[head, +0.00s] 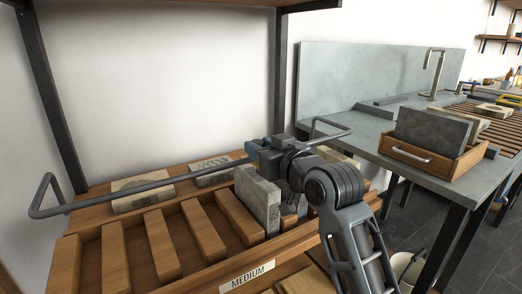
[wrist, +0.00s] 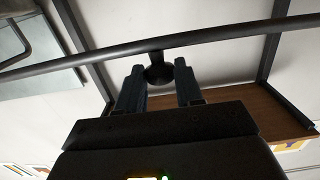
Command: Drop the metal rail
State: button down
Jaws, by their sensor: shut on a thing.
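The metal rail (head: 150,184) is a long dark grey bar with bent ends. It spans the head view above the wooden rack, its left end reaching out past the rack's left side and its right end near the grey counter. My gripper (head: 258,150) is shut on it near its middle. In the wrist view the rail (wrist: 225,36) crosses the top, and a dark round knob on it sits between the two fingers of my gripper (wrist: 160,84). The exact finger contact is hard to see in the head view.
The slatted wooden rack (head: 205,272) carries a "MEDIUM" label (head: 247,276). A grey stone slab (head: 257,199) stands upright in it; flat stones (head: 143,195) lie behind. A dark post (head: 281,75) rises behind. At right, a counter (head: 375,150) holds a wooden drawer box (head: 468,168).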

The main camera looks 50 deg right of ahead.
jog(key=shift+s+f, duration=0.1)
jog(key=shift+f, duration=0.15)
jog(key=c, duration=1.1)
grip_release()
jog(key=shift+c, duration=0.2)
jog(key=o, duration=0.4)
jog(key=shift+r, duration=0.1)
jog(key=shift+s, duration=0.1)
jog(key=v, duration=0.7)
jog(key=shift+s+a+r, duration=0.1)
jog(key=shift+s+a, duration=0.05)
jog(key=shift+s, duration=0.15)
